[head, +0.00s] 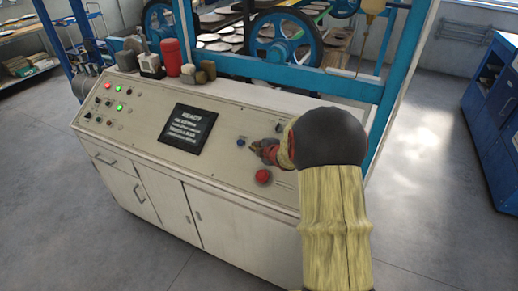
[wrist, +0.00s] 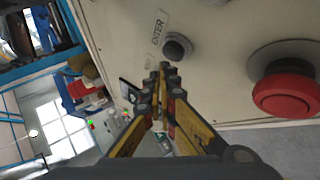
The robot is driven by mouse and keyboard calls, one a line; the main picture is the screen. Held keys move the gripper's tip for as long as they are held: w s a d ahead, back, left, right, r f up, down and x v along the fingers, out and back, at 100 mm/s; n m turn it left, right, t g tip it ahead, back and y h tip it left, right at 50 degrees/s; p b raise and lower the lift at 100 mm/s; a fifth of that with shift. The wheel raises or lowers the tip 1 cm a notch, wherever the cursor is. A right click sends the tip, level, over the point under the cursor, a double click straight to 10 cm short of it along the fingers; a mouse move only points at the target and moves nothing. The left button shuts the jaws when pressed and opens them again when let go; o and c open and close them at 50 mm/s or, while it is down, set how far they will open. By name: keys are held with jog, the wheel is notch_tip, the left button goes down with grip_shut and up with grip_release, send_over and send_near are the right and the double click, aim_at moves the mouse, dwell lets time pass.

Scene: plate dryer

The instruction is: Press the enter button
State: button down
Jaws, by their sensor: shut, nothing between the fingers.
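The enter button (wrist: 177,46) is a dark round knob on the beige panel, beside a printed ENTER label (wrist: 159,27) in the wrist view. In the head view, a small dark blue button (head: 240,142) just left of my fingertips appears to be the same one; its label is too small to read there. My gripper (wrist: 163,68) is shut and empty, its fingertips together just below the button in the wrist view. A small gap seems to show between them, but I cannot tell the exact distance. In the head view my gripper (head: 254,148) points left over the panel.
A red mushroom button (wrist: 285,92) stands out close to the enter button; it also shows in the head view (head: 263,176). A black screen (head: 188,129) and several lit indicators (head: 118,107) lie left on the console (head: 230,180). A blue machine frame (head: 300,75) stands behind.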

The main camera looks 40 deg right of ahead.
jog(key=shift+s+a+r+p, duration=0.15)
jog(key=shift+a+r+p, duration=0.25)
jog(key=shift+r, duration=0.3)
jog(key=shift+s+a+r+p, duration=0.2)
jog(key=shift+a+r+p, duration=0.15)
jog(key=shift+r, duration=0.4)
jog(key=shift+s+a+r+p, duration=0.15)
jog(key=shift+a+r+p, duration=0.25)
jog(key=shift+r, duration=0.3)
